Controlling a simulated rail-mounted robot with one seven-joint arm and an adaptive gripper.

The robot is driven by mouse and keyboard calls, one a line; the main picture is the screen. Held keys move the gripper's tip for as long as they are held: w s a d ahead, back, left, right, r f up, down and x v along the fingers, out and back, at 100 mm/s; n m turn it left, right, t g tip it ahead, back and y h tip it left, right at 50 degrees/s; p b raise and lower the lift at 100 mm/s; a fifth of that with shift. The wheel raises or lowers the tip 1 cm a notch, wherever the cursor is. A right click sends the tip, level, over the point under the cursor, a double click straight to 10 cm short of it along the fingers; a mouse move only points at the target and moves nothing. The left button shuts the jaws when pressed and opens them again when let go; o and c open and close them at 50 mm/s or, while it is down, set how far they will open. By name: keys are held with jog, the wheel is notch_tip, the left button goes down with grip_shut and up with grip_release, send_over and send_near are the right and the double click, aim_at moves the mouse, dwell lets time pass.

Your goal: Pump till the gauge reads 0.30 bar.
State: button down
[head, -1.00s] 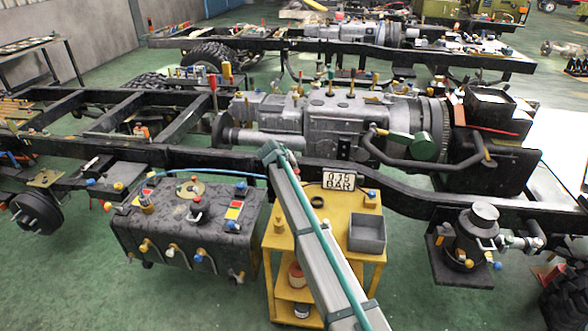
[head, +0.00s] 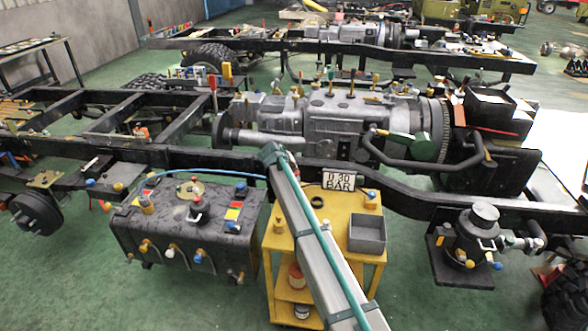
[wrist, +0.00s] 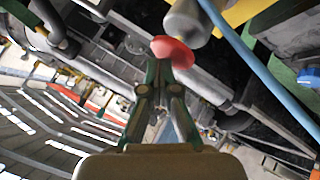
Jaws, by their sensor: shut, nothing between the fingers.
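The gauge display (head: 338,181) stands at the back of the yellow cart's top and reads 0.30 BAR. In the wrist view my gripper (wrist: 160,72) is shut with nothing between its fingers. Its fingertips are right at a red round knob (wrist: 173,51); I cannot tell whether they touch it. A grey cylinder (wrist: 188,24) is just beyond the knob. A blue hose (wrist: 255,70) runs past them. In the head view my arm crosses in front of the cart, and I cannot make out my gripper or the red knob there.
The yellow cart (head: 281,240) carries a grey open bin (head: 368,235) and a black ring (head: 317,202). A black tank (head: 180,235) with several coloured caps stands to its left. The dark chassis rail (head: 210,158) runs behind. Green floor is open in front of the tank.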

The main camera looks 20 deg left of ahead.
jog(key=shift+r, duration=1.55)
jog(key=shift+r+p, duration=0.1)
jog(key=shift+p, duration=0.2)
notch_tip(320, 180, up, 5)
jog(key=shift+f+p, duration=0.1)
jog(key=shift+p, duration=0.55)
